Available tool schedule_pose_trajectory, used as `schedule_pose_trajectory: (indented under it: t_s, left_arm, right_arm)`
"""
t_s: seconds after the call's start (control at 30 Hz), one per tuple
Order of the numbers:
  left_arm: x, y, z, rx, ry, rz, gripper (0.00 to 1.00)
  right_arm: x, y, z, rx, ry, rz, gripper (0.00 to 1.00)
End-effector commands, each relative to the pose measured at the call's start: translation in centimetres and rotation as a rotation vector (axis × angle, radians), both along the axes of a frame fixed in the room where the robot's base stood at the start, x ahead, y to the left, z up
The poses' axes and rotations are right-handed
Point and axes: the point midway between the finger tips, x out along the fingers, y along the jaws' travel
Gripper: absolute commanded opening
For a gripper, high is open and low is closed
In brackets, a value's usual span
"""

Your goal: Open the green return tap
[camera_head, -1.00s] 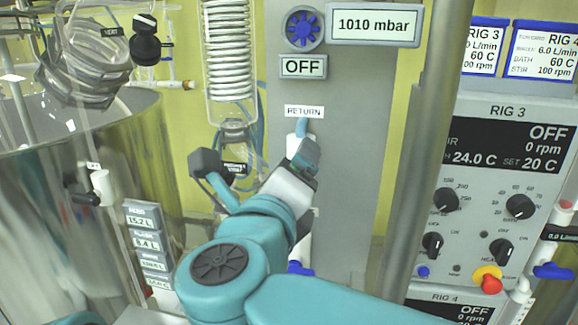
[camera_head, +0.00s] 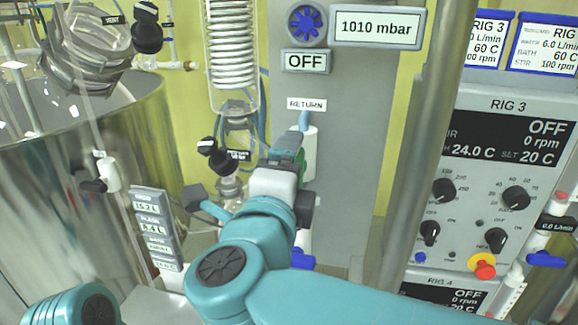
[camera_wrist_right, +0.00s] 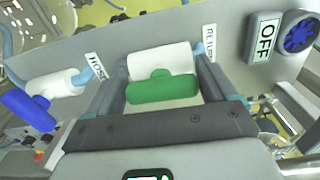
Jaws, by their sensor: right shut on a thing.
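The green return tap shows in the right wrist view as a green handle (camera_wrist_right: 162,90) on a white body (camera_wrist_right: 160,58). The handle lies lengthwise along the white body. My right gripper (camera_wrist_right: 162,80) is shut on the green handle, with one finger at each end of it. In the head view my right gripper (camera_head: 288,152) is below the RETURN label (camera_head: 306,104) on the grey panel. It hides most of the handle, and the white tap body (camera_head: 310,150) shows behind it. My left gripper is not in view.
A blue tap (camera_wrist_right: 30,108) sits beside the green one, with a hose at its white body. A glass coil condenser (camera_head: 231,60) and black-capped fittings (camera_head: 212,150) stand just left of my right gripper. A metal post (camera_head: 425,150) stands to the right.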

Motion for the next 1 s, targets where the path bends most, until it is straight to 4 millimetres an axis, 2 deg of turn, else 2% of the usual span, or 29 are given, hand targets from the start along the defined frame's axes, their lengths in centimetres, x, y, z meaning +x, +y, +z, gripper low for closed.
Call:
schedule_pose_trajectory:
  t_s: [0.4, 0.43, 0.47, 0.5, 1.0]
  left_arm:
    - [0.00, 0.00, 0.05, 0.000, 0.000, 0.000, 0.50]
    - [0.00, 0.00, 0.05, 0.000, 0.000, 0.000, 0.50]
    - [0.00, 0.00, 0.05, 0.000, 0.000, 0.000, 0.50]
    - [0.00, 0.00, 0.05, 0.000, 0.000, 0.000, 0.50]
    - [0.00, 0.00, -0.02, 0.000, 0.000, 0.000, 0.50]
  right_arm:
    - [0.04, -0.14, 0.15, -0.005, -0.002, -0.004, 0.55]
    - [0.04, -0.15, 0.14, -0.005, -0.002, -0.004, 0.88]
    - [0.03, -0.14, 0.15, -0.004, -0.002, -0.003, 0.98]
    - [0.03, -0.13, 0.14, -0.005, -0.002, -0.003, 1.00]
    - [0.21, -0.24, 0.03, -0.005, 0.000, 0.000, 1.00]
